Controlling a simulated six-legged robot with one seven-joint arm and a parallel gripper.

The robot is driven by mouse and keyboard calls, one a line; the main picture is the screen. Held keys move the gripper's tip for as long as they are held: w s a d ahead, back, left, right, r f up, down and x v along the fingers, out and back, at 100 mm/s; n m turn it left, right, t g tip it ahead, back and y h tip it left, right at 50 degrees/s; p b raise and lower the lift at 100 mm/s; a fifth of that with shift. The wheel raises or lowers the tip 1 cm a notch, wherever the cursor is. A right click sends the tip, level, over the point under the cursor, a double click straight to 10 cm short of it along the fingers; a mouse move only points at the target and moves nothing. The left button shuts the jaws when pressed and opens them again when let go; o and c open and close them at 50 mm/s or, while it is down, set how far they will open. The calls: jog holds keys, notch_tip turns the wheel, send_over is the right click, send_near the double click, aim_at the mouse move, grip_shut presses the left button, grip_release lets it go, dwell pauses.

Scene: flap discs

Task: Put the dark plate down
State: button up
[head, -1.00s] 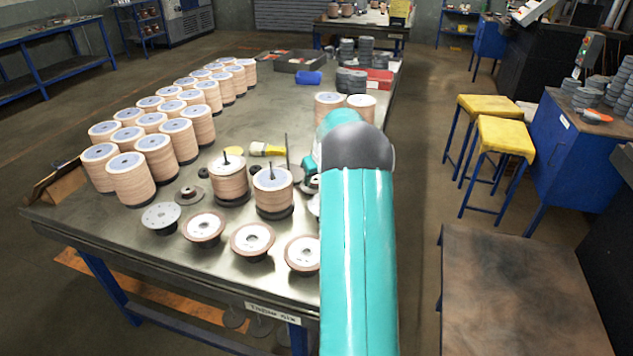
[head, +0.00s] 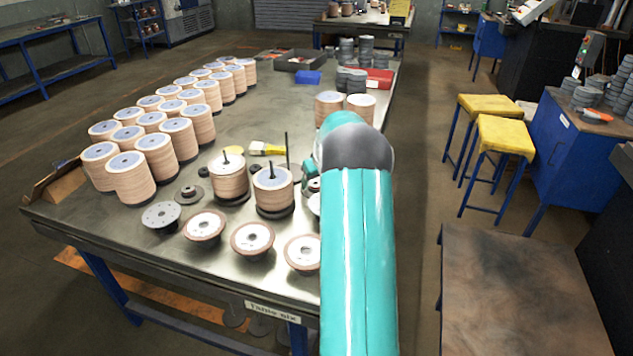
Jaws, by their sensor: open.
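My teal arm (head: 357,250) reaches over the right side of the metal table and covers part of it. Only a small part of its far end shows left of the arm; my gripper's jaws are hidden behind it. A small dark round plate with a raised hub (head: 188,194) lies on the table, left of the stacks on posts. A grey plate with holes (head: 161,215) lies in front of it. Two disc stacks, one left (head: 229,178) and one right (head: 273,190), stand on dark round bases with posts. I cannot tell whether my gripper touches any plate.
Rows of tall disc stacks (head: 155,157) fill the table's left side. Several flap discs (head: 252,239) lie along the front edge. A yellow-handled brush (head: 267,149) lies behind the stacks on posts. Bare tabletop (head: 262,110) shows farther back. A brown-topped table (head: 517,290) stands at right.

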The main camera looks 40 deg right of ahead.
jog(key=v, duration=1.2)
jog(key=s+a+r+n, duration=0.1)
jog(key=a+r, duration=0.3)
jog(key=a, duration=0.5)
jog(key=s+a+r, duration=0.2)
jog(key=a+r, duration=0.2)
jog(key=a, duration=0.5)
jog(key=s+a+r+n, duration=0.1)
jog(key=a+r, duration=0.2)
jog(key=a, duration=0.6)
jog(key=s+a+f+n+t+y, duration=0.1)
jog(key=s+a+f, duration=0.1)
jog(key=s+a, duration=1.6)
jog(key=shift+s+a+n, duration=0.3)
jog(key=shift+s+a, duration=0.05)
jog(key=shift+a, duration=0.15)
jog(key=shift+c, duration=0.5)
